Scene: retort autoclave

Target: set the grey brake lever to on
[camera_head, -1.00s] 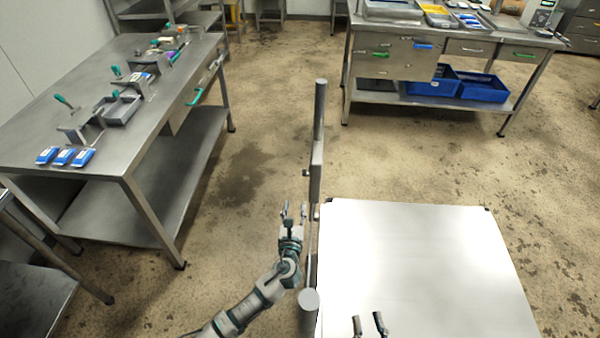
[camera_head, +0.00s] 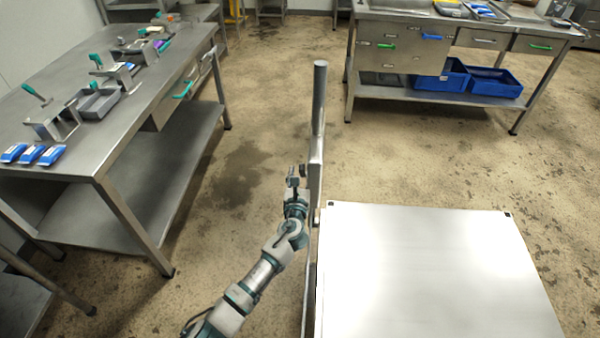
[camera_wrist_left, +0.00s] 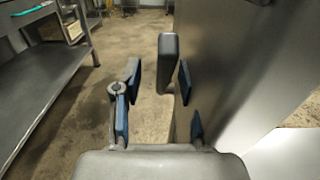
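The grey brake lever appears as a short grey bar (camera_wrist_left: 168,62) with a rounded top in the left wrist view. It stands beside a flat metal panel, just past or between my fingertips; the exact depth is hard to tell. In the head view, it is a small dark piece (camera_head: 303,171) on the left side of the upright metal frame, partly hidden by my gripper. My left gripper (camera_head: 297,178) is at the lever. In the left wrist view its blue-padded fingers (camera_wrist_left: 158,82) are apart, with a gap to the lever on the left. My right gripper is out of view.
The upright frame (camera_head: 317,140) rises close to the right of my left gripper. A flat, shiny metal top (camera_head: 430,270) lies right of it. A steel workbench (camera_head: 140,130) stands at the left, another bench (camera_head: 350,75) at the back right. Open floor lies between.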

